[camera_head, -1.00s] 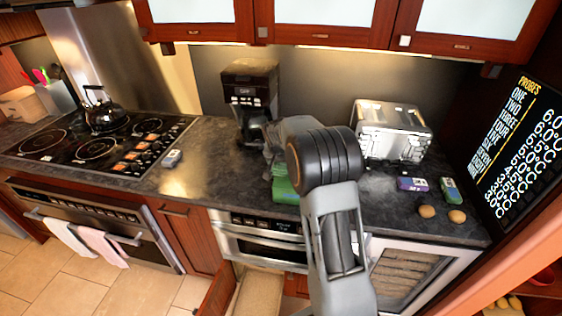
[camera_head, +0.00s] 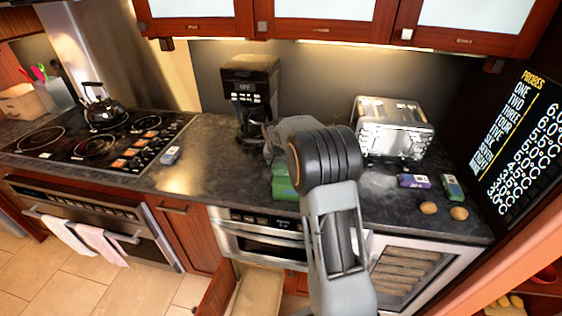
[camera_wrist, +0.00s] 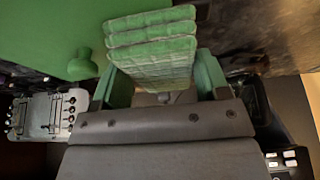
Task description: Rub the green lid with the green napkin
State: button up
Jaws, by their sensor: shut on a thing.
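The green napkin (camera_wrist: 152,45), a folded, quilted cloth, is held between the fingers of my gripper (camera_wrist: 160,78) in the wrist view. My gripper is shut on it. The green lid (camera_wrist: 52,32) is a broad, smooth green surface at the upper left of the wrist view, with a round knob (camera_wrist: 83,66) on it. The napkin overlaps the lid's right part in that view; I cannot tell whether they touch. In the head view a green patch (camera_head: 284,187) shows at the counter's front edge, left of my arm; napkin and lid are hard to separate there.
A coffee maker (camera_head: 250,95) stands behind my gripper, a toaster (camera_head: 391,130) to its right. Small packets and two round brown items (camera_head: 428,208) lie at the counter's right. The stovetop (camera_head: 100,143) is far left. Counter left of my gripper is mostly clear.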

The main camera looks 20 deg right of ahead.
jog(key=shift+d, duration=0.1)
jog(key=shift+s+d+b, duration=0.2)
jog(key=shift+s+d, duration=0.35)
jog(key=shift+d, duration=0.25)
jog(key=shift+s+d+b, duration=0.2)
jog(key=shift+s+d, duration=0.35)
jog(key=shift+d, duration=0.25)
jog(key=shift+w+a, duration=0.1)
jog(key=shift+w+a+b, duration=0.25)
jog(key=shift+w+a, duration=0.25)
jog(key=shift+a, duration=0.3)
jog(key=shift+w+a+b, duration=0.2)
jog(key=shift+w+a, duration=0.3)
jog(key=shift+a, duration=0.3)
jog(key=shift+r+p, duration=1.85)
jog(key=shift+r, duration=1.15)
